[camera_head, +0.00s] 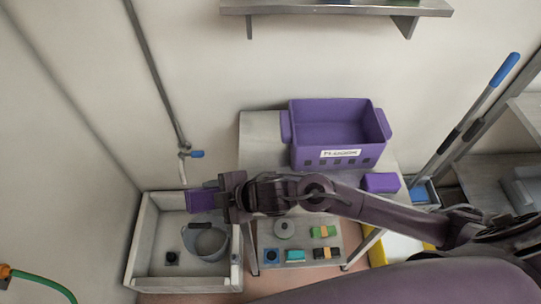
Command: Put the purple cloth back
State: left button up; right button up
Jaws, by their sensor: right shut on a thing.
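My right arm reaches in from the right across the picture. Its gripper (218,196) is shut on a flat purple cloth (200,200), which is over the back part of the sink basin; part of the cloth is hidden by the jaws. A second purple folded piece (381,183) lies on the table at the right, beside a purple bin (335,127) with a white label. The bin is open at the top, and its inside looks empty from here. My left gripper is not in view.
The sink (139,259) holds a grey round pot (208,243) and a small dark drain. A pipe with a blue-handled tap (196,154) runs down the wall behind it. Sponges and small blocks (295,255) lie on a lower shelf. A blue-handled mop leans at right.

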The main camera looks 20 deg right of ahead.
jog(key=d+g+p, duration=0.1)
jog(key=w+d+m+g+h+p, duration=0.1)
jog(key=d+g+h+p, duration=0.1)
jog(key=d, duration=0.1)
jog(key=shift+w+f, duration=0.15)
jog(key=shift+f, duration=0.2)
jog(key=w+d+r+m+g+h+p, duration=0.1)
jog(key=w+d+m+g+h+p, duration=0.1)
jog(key=d, duration=0.9)
jog(key=shift+d+r+m+p, duration=0.15)
jog(key=shift+r+m+p, duration=0.1)
jog(key=shift+m+p, duration=0.4)
jog(key=shift+d+f+b, duration=0.15)
jog(key=shift+f+b, duration=1.5)
jog(key=shift+f, duration=1.65)
